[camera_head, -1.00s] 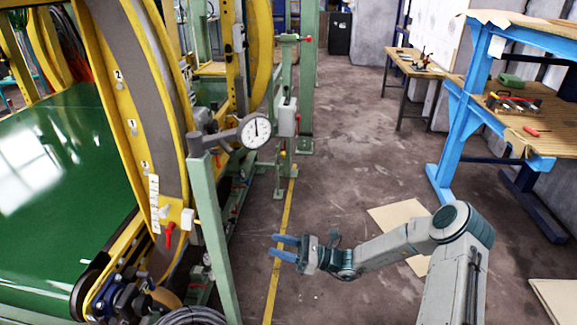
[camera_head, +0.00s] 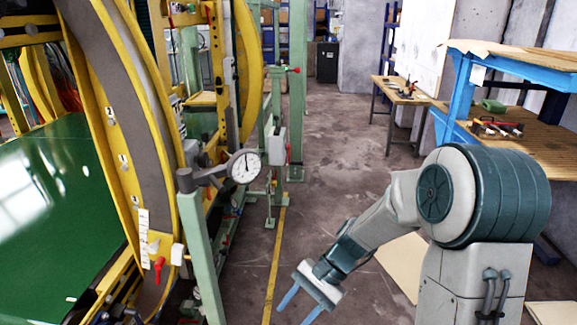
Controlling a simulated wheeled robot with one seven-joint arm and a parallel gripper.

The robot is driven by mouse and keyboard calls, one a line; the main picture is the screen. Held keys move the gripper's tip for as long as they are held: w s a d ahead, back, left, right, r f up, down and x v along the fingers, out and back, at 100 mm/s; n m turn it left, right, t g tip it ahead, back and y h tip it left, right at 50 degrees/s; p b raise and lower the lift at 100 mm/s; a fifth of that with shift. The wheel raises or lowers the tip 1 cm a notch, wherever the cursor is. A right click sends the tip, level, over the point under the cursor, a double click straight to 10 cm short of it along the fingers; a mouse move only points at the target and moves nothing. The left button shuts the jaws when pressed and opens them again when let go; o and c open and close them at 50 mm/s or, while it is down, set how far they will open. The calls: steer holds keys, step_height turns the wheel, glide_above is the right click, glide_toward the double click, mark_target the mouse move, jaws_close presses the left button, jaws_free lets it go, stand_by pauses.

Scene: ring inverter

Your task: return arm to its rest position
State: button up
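My arm (camera_head: 375,230) stands at the lower right, bent at a large elbow joint close to the camera. Its forearm slopes down to the left. My gripper (camera_head: 300,305) is at the bottom centre, above the floor and just right of the yellow floor line. Its two blue fingers point down to the left and are spread apart with nothing between them. The gripper is clear of the machine on the left.
A yellow ring machine (camera_head: 130,180) with a green bed (camera_head: 60,200) fills the left. A round dial gauge (camera_head: 244,166) and green post (camera_head: 203,260) stand beside it. A blue workbench (camera_head: 540,145) is at the right. The aisle floor (camera_head: 330,160) is open; cardboard (camera_head: 395,265) lies behind my arm.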

steer(key=s+d+r+n+t+h, duration=0.6)
steer(key=s+d+r, duration=0.4)
steer(key=d+r, duration=0.2)
steer(key=shift+d+n+t+h+p, duration=0.3)
steer(key=shift+d+t+h+p, duration=0.25)
steer(key=shift+h, duration=0.25)
steer(key=shift+r, duration=0.1)
steer(key=shift+c, duration=1)
steer(key=shift+d, duration=0.15)
